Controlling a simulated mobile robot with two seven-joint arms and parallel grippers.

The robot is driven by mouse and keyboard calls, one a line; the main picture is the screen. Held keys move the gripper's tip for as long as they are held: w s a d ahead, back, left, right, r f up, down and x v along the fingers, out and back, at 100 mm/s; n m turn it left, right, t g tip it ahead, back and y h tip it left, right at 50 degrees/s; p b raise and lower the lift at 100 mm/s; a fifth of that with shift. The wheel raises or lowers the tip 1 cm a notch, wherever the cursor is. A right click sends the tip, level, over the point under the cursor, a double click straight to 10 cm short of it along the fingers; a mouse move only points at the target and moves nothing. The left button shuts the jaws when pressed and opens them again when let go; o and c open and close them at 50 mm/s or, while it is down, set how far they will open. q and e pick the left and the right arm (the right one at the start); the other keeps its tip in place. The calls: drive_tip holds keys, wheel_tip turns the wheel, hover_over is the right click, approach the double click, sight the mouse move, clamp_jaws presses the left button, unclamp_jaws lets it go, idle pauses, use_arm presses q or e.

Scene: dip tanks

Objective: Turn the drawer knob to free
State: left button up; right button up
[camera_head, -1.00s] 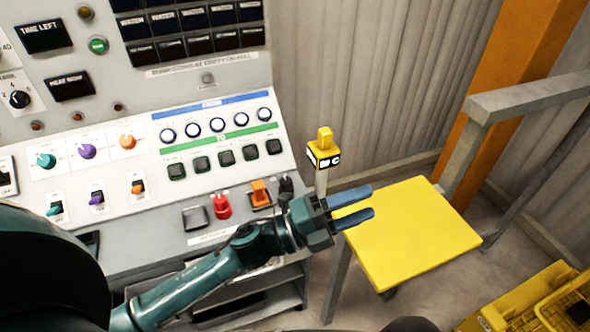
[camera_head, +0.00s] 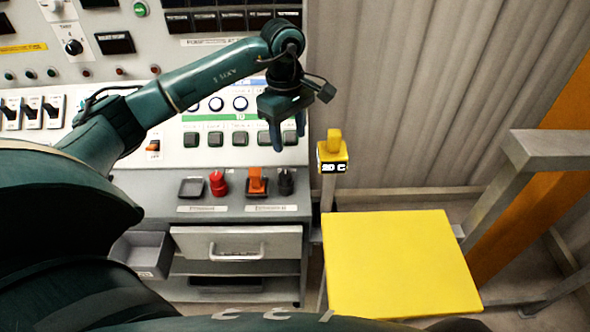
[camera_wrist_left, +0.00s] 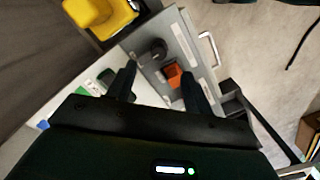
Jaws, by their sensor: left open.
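A small dark knob (camera_head: 286,181) stands on the grey ledge at the right end of the control desk, just right of an orange switch (camera_head: 257,182). Both show in the left wrist view, the dark knob (camera_wrist_left: 157,48) above the orange switch (camera_wrist_left: 174,74). Below the ledge is a grey drawer (camera_head: 200,243) with a bar handle (camera_head: 237,255). The handle also shows in the left wrist view (camera_wrist_left: 209,48). My left gripper (camera_head: 288,140) is open and empty, fingers pointing down, above the knob and apart from it. My right gripper is not in view.
A red knob (camera_head: 217,183) and a black square button (camera_head: 191,187) sit left of the orange switch. A yellow block on a post (camera_head: 333,153) stands close to the right of the desk. A yellow table (camera_head: 400,262) is at the lower right.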

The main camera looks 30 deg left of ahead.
sight(285, 175)
use_arm(q)
drive_tip(key=shift+y, duration=0.3)
drive_tip(key=f, duration=0.4)
drive_tip(key=a+f+p, duration=0.1)
drive_tip(key=f, duration=0.7)
drive_tip(key=shift+w+a+f, duration=0.1)
drive_tip(key=shift+a+f, duration=0.1)
drive_tip(key=shift+c, duration=0.4)
drive_tip(key=c, duration=0.9)
